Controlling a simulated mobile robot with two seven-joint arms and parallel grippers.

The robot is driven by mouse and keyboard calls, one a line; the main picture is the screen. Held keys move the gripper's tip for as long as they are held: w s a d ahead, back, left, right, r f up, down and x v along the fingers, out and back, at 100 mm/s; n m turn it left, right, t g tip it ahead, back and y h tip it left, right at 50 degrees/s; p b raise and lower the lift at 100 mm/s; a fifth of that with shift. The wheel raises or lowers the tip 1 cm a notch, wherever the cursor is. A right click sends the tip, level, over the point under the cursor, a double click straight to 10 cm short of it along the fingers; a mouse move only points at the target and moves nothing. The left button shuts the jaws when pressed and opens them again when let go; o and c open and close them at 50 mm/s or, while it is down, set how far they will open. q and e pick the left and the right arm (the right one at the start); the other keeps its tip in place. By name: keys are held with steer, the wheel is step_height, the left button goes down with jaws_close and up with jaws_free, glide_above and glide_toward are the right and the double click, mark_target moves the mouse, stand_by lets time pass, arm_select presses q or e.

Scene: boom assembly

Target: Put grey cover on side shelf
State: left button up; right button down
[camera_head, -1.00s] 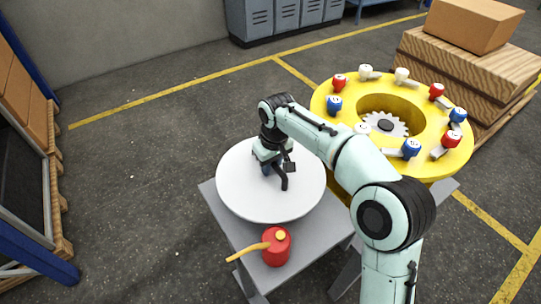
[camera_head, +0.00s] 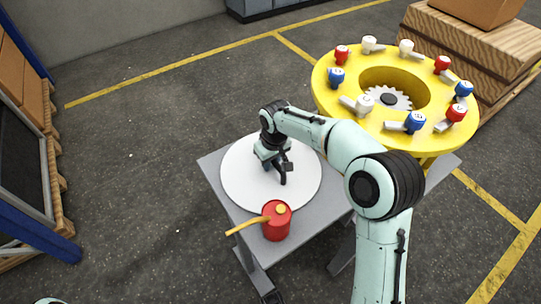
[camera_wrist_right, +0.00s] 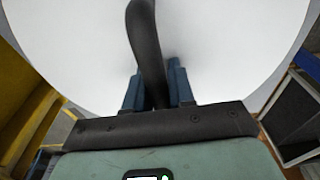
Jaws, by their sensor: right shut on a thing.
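The grey cover (camera_head: 240,188) is a flat, pale round disc over the left part of the grey side shelf (camera_head: 322,207). It looks level and resting on the top or just above it; I cannot tell which. My right gripper (camera_head: 271,166) is above the disc's middle, shut on its dark curved handle. In the right wrist view, the handle rises between the blue fingers (camera_wrist_right: 157,85), and the cover (camera_wrist_right: 70,45) fills most of the background. My left gripper is not in view.
A red oil can (camera_head: 276,222) with a yellow spout stands on the shelf's front edge, close to the disc's rim. A yellow ring housing (camera_head: 330,100) with red, white and blue pieces stands behind right. Wooden crates are behind it.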

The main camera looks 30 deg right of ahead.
steer(key=shift+w+r, duration=0.1)
steer(key=shift+r, duration=0.05)
steer(key=c, duration=1)
jaws_free()
steer(key=shift+f, duration=0.2)
steer(key=shift+o, duration=0.2)
steer(key=shift+r, duration=0.1)
steer(key=r, duration=0.3)
steer(key=s+r+p, duration=0.1)
steer(key=r, duration=0.3)
steer(key=r+p, duration=0.1)
steer(key=r, duration=0.3)
steer(key=shift+s, duration=0.3)
steer(key=shift+s+r, duration=0.1)
steer(key=shift+r, duration=0.4)
